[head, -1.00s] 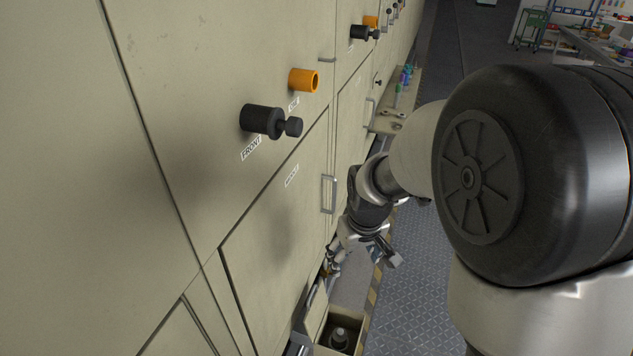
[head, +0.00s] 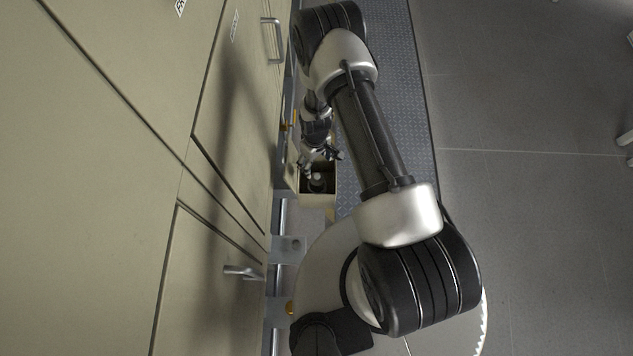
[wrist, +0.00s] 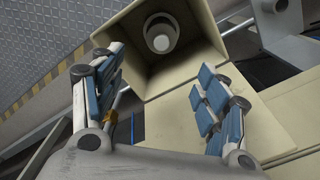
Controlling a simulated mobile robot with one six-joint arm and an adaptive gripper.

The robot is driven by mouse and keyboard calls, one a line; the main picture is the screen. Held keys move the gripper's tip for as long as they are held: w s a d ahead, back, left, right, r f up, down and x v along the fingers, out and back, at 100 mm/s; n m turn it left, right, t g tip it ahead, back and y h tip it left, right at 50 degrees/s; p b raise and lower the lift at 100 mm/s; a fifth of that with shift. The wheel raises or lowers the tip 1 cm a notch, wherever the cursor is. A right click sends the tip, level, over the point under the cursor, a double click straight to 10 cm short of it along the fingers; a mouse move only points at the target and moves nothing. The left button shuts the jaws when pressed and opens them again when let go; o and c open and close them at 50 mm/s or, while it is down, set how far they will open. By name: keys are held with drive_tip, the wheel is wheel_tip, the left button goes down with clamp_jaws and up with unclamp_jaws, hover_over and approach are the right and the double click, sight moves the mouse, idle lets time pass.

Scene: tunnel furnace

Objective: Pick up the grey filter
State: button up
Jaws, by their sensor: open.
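The grey filter (wrist: 160,36) stands inside an open beige box at the furnace's foot. In the wrist view I see its round light top and darker collar near the box's far wall. In the head view the filter (head: 318,183) is small and dim inside the box (head: 311,200). In the head view my gripper (head: 320,157) is just above the box's far end.
The beige furnace wall (head: 90,120) with door handles (head: 272,38) runs along the left. A metal tread plate (head: 398,130) lies right of the box. A striped edge (wrist: 75,75) borders it. Open grey floor (head: 530,220) lies further right.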

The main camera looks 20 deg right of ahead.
sight(316, 175)
wheel_tip(316, 175, down, 10)
drive_tip(key=b, duration=0.3)
drive_tip(key=shift+f, duration=0.2)
drive_tip(key=f, duration=0.1)
drive_tip(key=f+b, duration=0.1)
drive_tip(key=f, duration=0.1)
drive_tip(key=s+f+b, duration=0.1)
drive_tip(key=f, duration=0.1)
drive_tip(key=shift+d+f, duration=0.15)
drive_tip(key=shift+w, duration=0.1)
drive_tip(key=shift+c, duration=0.4)
drive_tip(key=c, duration=1.2)
drive_tip(key=shift+o, duration=0.2)
wheel_tip(316, 175, up, 20)
drive_tip(key=p, duration=0.6)
drive_tip(key=shift+r, duration=0.2)
